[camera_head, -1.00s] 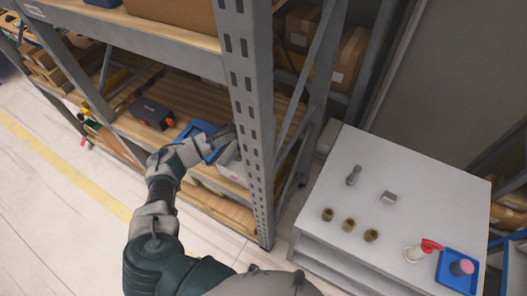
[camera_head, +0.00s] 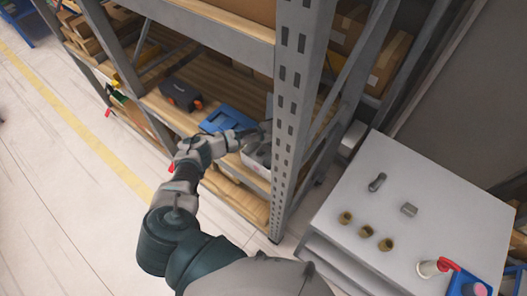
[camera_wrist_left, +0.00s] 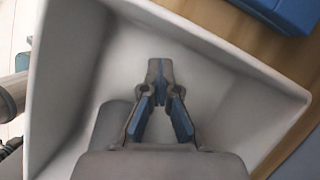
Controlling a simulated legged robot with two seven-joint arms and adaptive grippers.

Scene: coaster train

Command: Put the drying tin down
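My left gripper (camera_head: 246,134) reaches into the shelf bay from the left, over a white open bin (camera_head: 256,158). In the left wrist view the gripper (camera_wrist_left: 160,80) points into the white bin (camera_wrist_left: 240,72), whose slanted walls surround the fingers. The grey fingers with blue pads draw close together toward their tips; I cannot tell whether they are shut or hold something thin. I cannot pick out the drying tin with certainty in either view. My right gripper is not in view.
A blue tray (camera_head: 226,117) lies beside the bin on the wooden shelf, with a dark case (camera_head: 181,94) farther left. A grey upright (camera_head: 296,110) stands close right of the bin. A white table (camera_head: 432,202) with small metal parts is at the right.

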